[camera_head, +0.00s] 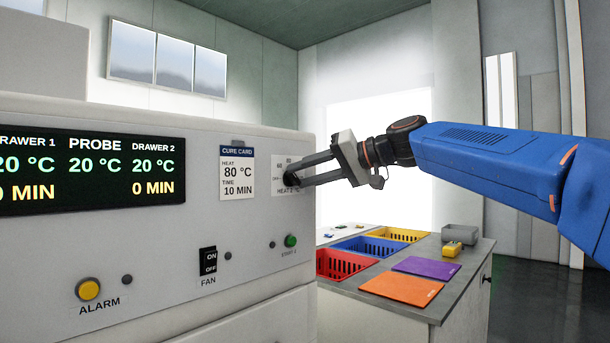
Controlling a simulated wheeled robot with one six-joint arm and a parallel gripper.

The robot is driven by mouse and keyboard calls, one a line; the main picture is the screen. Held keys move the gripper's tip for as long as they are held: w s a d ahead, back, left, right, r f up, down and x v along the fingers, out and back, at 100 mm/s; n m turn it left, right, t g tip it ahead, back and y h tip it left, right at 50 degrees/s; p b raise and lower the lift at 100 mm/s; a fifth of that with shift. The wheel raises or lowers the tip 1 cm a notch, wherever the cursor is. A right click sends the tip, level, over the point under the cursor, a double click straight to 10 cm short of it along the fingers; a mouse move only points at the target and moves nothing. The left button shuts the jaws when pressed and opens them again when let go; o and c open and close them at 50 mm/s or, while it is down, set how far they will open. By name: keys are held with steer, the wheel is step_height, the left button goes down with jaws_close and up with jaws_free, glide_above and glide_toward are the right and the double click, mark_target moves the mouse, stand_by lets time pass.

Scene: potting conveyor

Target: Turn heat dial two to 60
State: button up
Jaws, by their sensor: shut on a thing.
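Heat dial two (291,179) is a small dark knob on the right part of the pale machine front, with a partly hidden "HEAT 2" label below it. My gripper (296,174) reaches in from the right and is shut on the dial, one finger above and one below. The fingers cover most of the dial and its scale, so I cannot tell where its pointer stands. The display (88,172) reads 20 °C and 0 MIN for drawer 2, and 20 °C for the probe. A cure card (237,173) left of the dial reads heat 80 °C, time 10 min.
Below the dial are a green start button (290,241), a fan switch (208,261) and a yellow alarm button (88,290). At right, a grey counter (450,298) holds red, blue and yellow baskets, an orange mat (402,289) and a purple mat (428,267).

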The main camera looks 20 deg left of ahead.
steer(key=o, duration=1.1)
steer(key=v, duration=1.7)
steer(key=shift+d, duration=0.2)
